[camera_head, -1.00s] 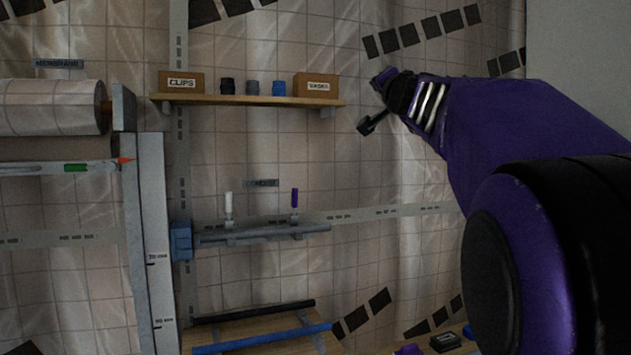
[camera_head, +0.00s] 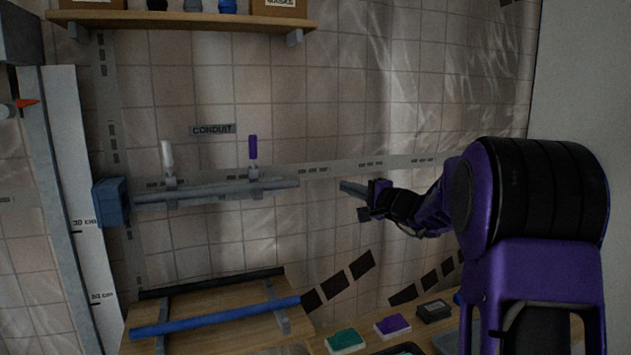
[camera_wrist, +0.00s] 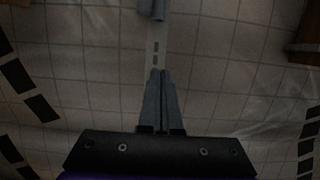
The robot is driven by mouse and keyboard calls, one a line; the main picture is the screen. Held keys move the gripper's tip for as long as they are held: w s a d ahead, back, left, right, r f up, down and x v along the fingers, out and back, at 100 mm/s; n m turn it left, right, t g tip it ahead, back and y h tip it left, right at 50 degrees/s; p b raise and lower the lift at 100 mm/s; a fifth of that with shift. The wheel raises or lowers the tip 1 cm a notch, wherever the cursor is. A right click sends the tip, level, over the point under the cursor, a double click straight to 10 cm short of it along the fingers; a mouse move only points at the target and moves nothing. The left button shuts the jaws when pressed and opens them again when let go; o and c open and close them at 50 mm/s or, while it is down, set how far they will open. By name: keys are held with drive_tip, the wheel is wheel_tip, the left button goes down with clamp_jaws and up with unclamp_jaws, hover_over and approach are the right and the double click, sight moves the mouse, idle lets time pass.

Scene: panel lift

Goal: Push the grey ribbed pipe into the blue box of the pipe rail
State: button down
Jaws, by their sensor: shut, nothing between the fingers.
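The grey ribbed pipe (camera_head: 225,190) lies level on the wall rail under the CONDUIT label. Two upright clamp levers stand over it, a white one (camera_head: 167,158) and a purple one (camera_head: 253,150). The blue box (camera_head: 112,202) is at the pipe's left end; I cannot tell how deep the pipe sits in it. My gripper (camera_head: 352,189) is shut and empty, to the right of the pipe's free right end, with a gap between. In the wrist view my shut fingers (camera_wrist: 159,85) point toward the pipe's end (camera_wrist: 151,10) at the top edge.
A low wooden rack holds a black pipe (camera_head: 215,283) and a blue pipe (camera_head: 215,318) below. A shelf (camera_head: 190,21) with boxes is above. Small coloured blocks, among them a green one (camera_head: 345,341), lie at the lower right. The wall between gripper and pipe is clear.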

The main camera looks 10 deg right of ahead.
drive_tip(key=w+a+p, duration=0.2)
drive_tip(key=w+a, duration=0.6)
drive_tip(key=shift+a, duration=0.15)
idle(0.4)
